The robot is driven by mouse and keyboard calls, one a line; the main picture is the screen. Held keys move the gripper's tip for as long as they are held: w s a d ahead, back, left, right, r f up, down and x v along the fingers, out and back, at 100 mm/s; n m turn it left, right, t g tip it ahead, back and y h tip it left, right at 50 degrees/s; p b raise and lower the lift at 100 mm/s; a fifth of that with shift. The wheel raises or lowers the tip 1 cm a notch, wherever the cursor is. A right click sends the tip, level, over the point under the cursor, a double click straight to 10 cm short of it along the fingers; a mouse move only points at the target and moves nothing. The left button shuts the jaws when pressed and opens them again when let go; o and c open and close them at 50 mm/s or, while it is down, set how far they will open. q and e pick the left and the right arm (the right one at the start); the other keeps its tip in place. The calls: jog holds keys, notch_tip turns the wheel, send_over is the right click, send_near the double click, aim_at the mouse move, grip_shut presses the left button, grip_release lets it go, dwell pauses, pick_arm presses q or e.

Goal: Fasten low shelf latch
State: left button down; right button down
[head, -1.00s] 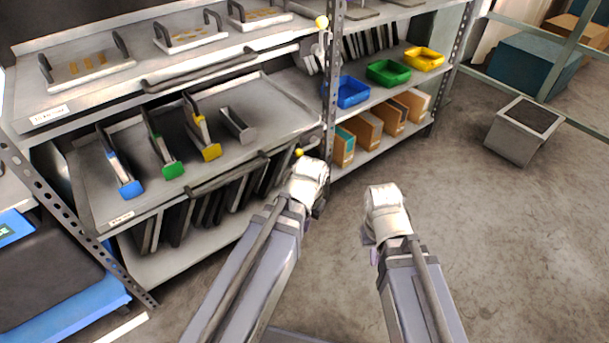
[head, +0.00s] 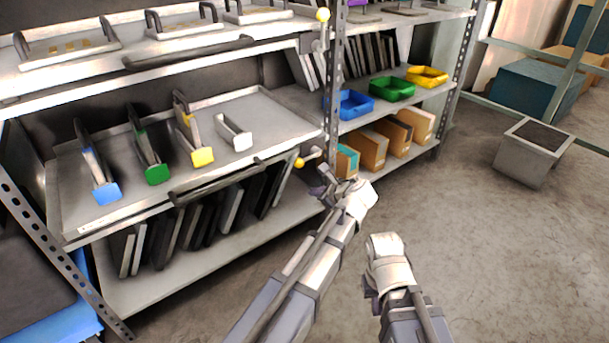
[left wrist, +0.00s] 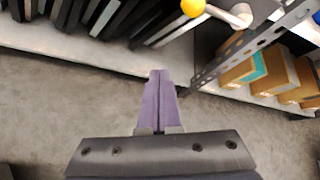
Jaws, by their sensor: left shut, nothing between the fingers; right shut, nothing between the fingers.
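The low shelf latch is a grey lever with a yellow ball knob (head: 299,162), mounted by the perforated post at the right end of the lower pull-out shelf (head: 262,110). Its knob points left, toward the shelf handle. In the left wrist view the yellow knob (left wrist: 193,7) and pale lever (left wrist: 230,14) show at the top edge. My left gripper (head: 322,187) is shut and empty, just below and right of the knob, apart from it. Its purple fingers (left wrist: 157,78) are together in the left wrist view. My right gripper (head: 371,294) is shut, low over the floor.
Dies with blue, green and yellow ends sit on the lower shelf. Dark plates (head: 205,220) stand beneath. Cardboard boxes (head: 368,150) are right of the post.

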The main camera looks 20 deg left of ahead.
aim_at(308, 158)
pick_arm(q)
jog(key=w+r+m, duration=0.1)
jog(key=w+d+m+t, duration=0.1)
jog(key=shift+w+d+r+m, duration=0.15)
jog(key=shift+d+r+m, duration=0.15)
jog(key=shift+r+m, duration=0.1)
jog(key=b+x, duration=0.5)
jog(key=x, duration=0.5)
jog(key=shift+a+r+p, duration=0.2)
jog(key=shift+r+p, duration=0.45)
jog(key=shift+r, duration=0.05)
jog(key=shift+a+r+p, duration=0.25)
jog(key=shift+r+p, duration=0.4)
jog(key=shift+a+r+p, duration=0.2)
jog(key=shift+r+p, duration=0.45)
jog(key=shift+r, duration=0.05)
jog(key=shift+r, duration=0.1)
jog(key=shift+r+y+p, duration=0.2)
jog(key=shift+y+p, duration=0.15)
jog(key=shift+y, duration=0.05)
